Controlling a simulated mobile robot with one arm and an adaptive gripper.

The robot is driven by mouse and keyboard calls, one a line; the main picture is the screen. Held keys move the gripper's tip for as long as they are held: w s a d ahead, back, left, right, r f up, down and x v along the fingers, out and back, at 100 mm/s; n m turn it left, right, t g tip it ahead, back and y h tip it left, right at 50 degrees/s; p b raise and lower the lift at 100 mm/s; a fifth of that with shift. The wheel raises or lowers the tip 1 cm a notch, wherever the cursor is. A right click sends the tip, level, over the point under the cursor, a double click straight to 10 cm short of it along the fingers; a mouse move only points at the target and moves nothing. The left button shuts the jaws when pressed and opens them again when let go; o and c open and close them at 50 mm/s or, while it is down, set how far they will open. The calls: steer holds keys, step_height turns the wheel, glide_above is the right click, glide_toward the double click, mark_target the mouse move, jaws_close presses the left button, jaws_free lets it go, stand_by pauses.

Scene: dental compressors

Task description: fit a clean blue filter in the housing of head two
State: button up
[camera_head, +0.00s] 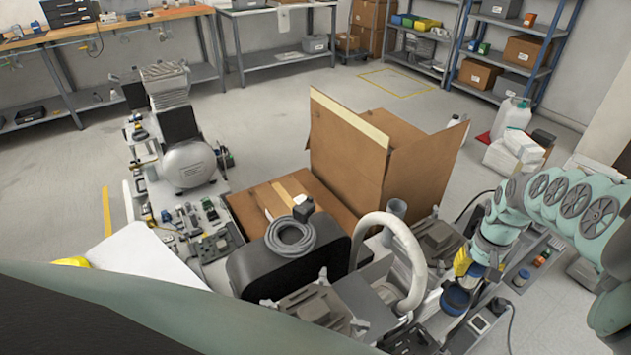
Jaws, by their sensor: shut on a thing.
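My gripper (462,280) is at the lower right, at the end of my pale green arm, pointing down with yellow on its fingers. It is shut on what looks like a round blue filter (455,299), low over the crowded bench. Whether the filter touches a housing beneath it is too small to tell. Another small blue round piece (522,276) lies to the right of my gripper. The compressor heads are hard to tell apart here, and I cannot tell which is head two.
A thick grey curved hose (408,262) rises just left of my gripper. A coiled grey hose (290,238) lies on a black case. An open cardboard box (345,150) stands behind. A power strip (480,322) lies close to my gripper. Open floor extends behind the bench.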

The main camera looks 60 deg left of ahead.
steer(key=shift+s+f+b, duration=0.1)
steer(key=shift+f+b, duration=3.9)
steer(key=shift+f, duration=0.4)
